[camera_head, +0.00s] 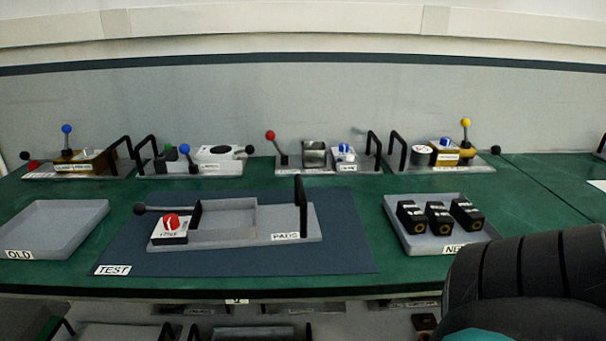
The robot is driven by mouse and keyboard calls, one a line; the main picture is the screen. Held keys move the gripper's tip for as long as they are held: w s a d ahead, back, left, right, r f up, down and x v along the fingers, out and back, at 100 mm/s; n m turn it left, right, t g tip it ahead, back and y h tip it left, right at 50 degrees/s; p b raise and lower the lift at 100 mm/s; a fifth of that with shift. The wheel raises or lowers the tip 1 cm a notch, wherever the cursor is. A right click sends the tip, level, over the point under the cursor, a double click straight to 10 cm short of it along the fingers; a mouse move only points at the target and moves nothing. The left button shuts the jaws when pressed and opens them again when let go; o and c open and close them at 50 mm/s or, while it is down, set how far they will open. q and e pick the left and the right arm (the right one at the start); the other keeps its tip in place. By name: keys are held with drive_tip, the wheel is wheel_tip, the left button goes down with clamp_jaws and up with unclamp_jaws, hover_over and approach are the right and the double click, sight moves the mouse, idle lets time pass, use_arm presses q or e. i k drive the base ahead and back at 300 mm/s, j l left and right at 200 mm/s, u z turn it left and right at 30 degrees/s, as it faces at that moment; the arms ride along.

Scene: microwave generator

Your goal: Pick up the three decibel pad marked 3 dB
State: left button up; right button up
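Several black block-shaped pads stand in the grey tray labelled NEW (398,222) on the right of the table. They are a left pad (411,216), a middle pad (439,217) and a right pad (466,213), each with a pale label on top and a brass-coloured round end. The label print is too small to read, so I cannot tell which is marked 3 dB. A dark ribbed arm part, probably mine, fills the lower right corner. Neither gripper shows.
A blue TEST mat (340,259) holds a grey PADS fixture (262,236) with a lever and red knob. An empty OLD tray (60,225) lies at the left. Several fixtures with coloured lever knobs line the back. Green table shows between mat and right tray.

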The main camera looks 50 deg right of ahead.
sight(441, 222)
drive_tip(key=z, duration=2.45)
drive_tip(key=l+u, duration=0.1)
drive_tip(key=u, duration=0.25)
drive_tip(key=l+u, duration=0.1)
drive_tip(key=u, duration=0.3)
drive_tip(key=l+u, duration=0.15)
drive_tip(key=u, duration=0.2)
drive_tip(key=k+l+u, duration=0.1)
drive_tip(key=l+u, duration=0.2)
drive_tip(key=k+l+u, duration=0.1)
drive_tip(key=l+u, duration=0.25)
drive_tip(key=l, duration=0.15)
